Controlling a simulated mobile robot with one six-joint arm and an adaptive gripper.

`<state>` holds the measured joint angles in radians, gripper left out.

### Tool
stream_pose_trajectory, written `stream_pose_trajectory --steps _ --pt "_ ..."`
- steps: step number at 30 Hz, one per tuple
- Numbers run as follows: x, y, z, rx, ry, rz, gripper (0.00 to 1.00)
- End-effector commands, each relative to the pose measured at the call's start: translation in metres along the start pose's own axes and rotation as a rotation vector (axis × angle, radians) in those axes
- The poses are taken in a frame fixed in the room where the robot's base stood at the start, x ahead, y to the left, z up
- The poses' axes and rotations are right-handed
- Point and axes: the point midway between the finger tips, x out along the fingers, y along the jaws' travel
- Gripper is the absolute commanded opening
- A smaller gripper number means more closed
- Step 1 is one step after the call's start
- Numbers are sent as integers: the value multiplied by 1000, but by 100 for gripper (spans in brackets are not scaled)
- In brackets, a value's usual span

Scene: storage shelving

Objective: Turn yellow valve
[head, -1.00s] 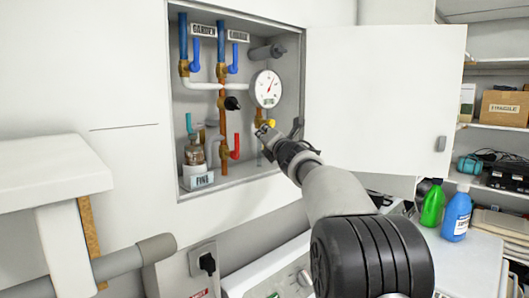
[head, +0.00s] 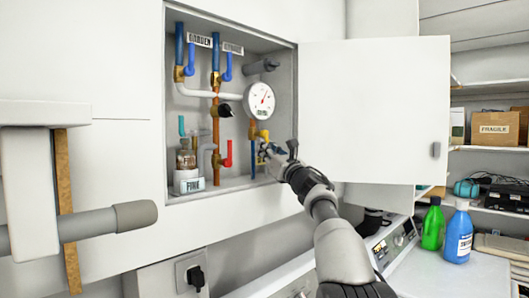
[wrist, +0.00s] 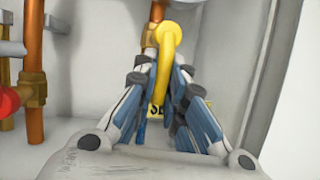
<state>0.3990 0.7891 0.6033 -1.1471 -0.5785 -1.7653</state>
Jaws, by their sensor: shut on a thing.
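The yellow valve (head: 264,134) sits on a brass fitting below the white round gauge, inside the open wall cabinet. In the wrist view its curved yellow handle (wrist: 166,62) hangs down from a round hub between my fingers. My gripper (wrist: 160,88) is shut on this handle, one finger pad on each side. In the head view my gripper (head: 268,152) reaches into the lower right of the cabinet, and its fingers partly hide the handle's lower end. A yellow label behind the fingers is mostly covered.
A red valve handle (head: 228,153) stands left of the yellow one, with a black knob (head: 225,110) above it. Blue handles (head: 227,68) are higher up. The cabinet door (head: 370,110) stands open at right. Green (head: 433,226) and blue bottles (head: 458,235) stand on the counter.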

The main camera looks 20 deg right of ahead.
Motion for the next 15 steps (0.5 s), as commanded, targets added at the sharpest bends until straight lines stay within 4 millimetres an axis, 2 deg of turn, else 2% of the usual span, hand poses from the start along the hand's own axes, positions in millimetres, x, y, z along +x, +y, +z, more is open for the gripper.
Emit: stream_pose_trajectory --steps 15 --pt "1 -4 0 -75 -16 29 0"
